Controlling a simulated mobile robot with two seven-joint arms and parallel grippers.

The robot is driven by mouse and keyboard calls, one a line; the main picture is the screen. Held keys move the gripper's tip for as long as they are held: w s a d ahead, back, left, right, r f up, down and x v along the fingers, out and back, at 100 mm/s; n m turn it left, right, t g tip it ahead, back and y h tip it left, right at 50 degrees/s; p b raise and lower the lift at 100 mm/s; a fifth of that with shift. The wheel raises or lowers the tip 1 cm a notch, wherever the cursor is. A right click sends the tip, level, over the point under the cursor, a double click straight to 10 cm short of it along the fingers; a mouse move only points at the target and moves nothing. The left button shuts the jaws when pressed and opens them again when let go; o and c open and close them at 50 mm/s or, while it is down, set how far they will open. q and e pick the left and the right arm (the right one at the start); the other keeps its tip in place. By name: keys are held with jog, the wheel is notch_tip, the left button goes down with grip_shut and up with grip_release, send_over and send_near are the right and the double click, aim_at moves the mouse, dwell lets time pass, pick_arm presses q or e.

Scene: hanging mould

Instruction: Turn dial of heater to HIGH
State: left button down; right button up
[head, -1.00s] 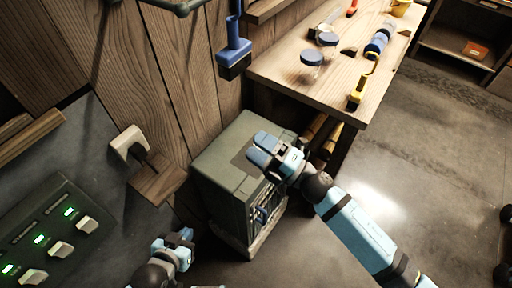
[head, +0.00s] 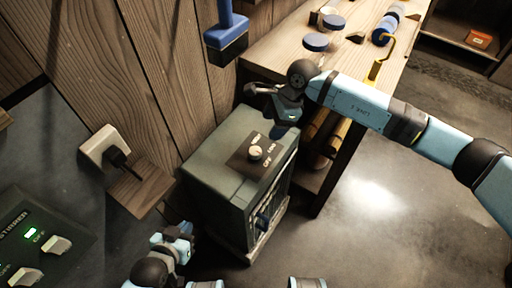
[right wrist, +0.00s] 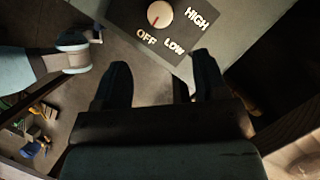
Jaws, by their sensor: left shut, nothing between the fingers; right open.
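The grey-green heater (head: 215,165) stands on the floor against the wooden wall. Its white dial (head: 255,152) sits on a dark brown panel on the top, with OFF, LOW and HIGH lettered around it. In the right wrist view the dial (right wrist: 160,14) shows a red mark pointing toward OFF. My right gripper (head: 270,106) is open and empty above the heater's far edge, apart from the dial. In the right wrist view its fingers (right wrist: 161,62) are spread below the lettering. My left gripper (head: 183,241) is shut and empty, low at the heater's near left side.
A wooden workbench (head: 275,52) with jars and tools stands behind the heater. A blue brush (head: 226,38) hangs on the wall above. A plug sits in a wall socket (head: 104,149) at left, near a switch panel (head: 40,245). The floor to the right is open.

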aim_at(255, 150)
jog(key=x, duration=1.2)
jog(key=shift+s, duration=0.1)
jog(key=shift+f, duration=0.1)
jog(key=c, duration=0.9)
